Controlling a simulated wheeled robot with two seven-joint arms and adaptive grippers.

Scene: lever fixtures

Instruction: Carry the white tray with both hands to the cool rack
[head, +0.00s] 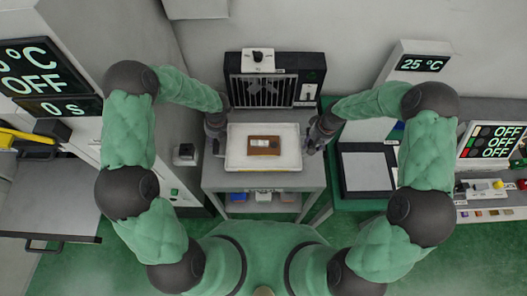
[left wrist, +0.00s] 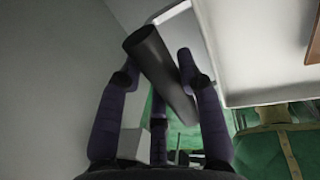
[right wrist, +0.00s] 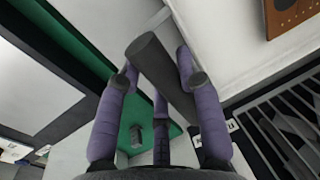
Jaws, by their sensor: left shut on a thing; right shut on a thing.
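The white tray (head: 236,160) is level in front of me in the head view, with a brown block (head: 264,145) on it. My left gripper (head: 216,132) is at its left side, its fingers (left wrist: 160,80) shut around a dark round handle bar (left wrist: 158,70). My right gripper (head: 318,134) is at its right side, shut around a matching bar (right wrist: 160,75). The tray's white wall shows beside the fingers in both wrist views. The tray is over a grey stand (head: 262,182); I cannot tell whether it touches it. No cool rack is labelled in view.
A black fan unit (head: 264,92) with a grille and a knob stands just behind the tray. A green bench with a black-framed pale plate (head: 368,171) is at the right. A grey cabinet with an OFF display (head: 40,68) stands at the left.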

